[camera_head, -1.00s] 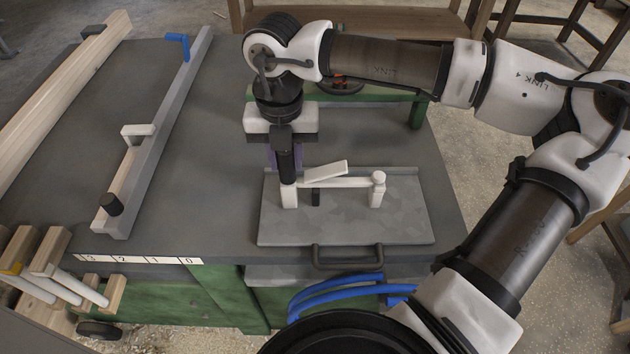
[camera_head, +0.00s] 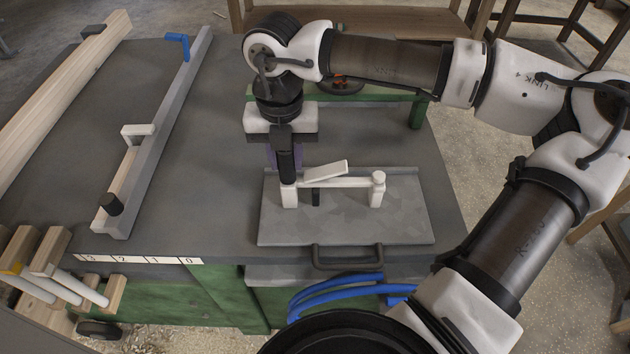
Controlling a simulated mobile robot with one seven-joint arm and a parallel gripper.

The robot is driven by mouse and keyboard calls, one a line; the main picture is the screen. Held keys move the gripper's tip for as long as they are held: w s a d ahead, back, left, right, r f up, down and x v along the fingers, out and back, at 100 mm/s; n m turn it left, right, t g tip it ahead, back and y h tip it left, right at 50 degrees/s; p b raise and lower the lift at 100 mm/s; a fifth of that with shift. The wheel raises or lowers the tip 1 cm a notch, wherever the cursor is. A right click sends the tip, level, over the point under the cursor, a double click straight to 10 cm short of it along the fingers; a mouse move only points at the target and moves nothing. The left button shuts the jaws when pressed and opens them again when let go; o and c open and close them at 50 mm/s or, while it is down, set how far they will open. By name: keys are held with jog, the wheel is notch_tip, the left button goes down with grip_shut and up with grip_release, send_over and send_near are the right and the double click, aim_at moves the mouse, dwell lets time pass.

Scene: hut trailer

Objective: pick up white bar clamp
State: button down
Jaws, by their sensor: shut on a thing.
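The white bar clamp (camera_head: 335,183) is over the grey metal tray (camera_head: 400,222) near the front of the workbench. It has a long white bar, a tilted white lever on top, a small dark part below the bar and a white knob at its right end. My gripper (camera_head: 288,183) points down from above and is shut on the left end of the clamp. The gripper's dark fingers hide part of that end. I cannot tell whether the clamp touches the tray.
A long grey rail (camera_head: 160,140) with a blue clamp (camera_head: 178,43) lies left on the workbench (camera_head: 215,190). A wooden beam (camera_head: 60,100) lies further left. Wooden-handled clamps (camera_head: 48,258) stand at the front left corner.

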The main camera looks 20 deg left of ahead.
jog(key=shift+r, duration=0.1)
dwell(0.4)
notch_tip(320, 180, up, 28)
jog(key=p, duration=0.6)
dwell(0.5)
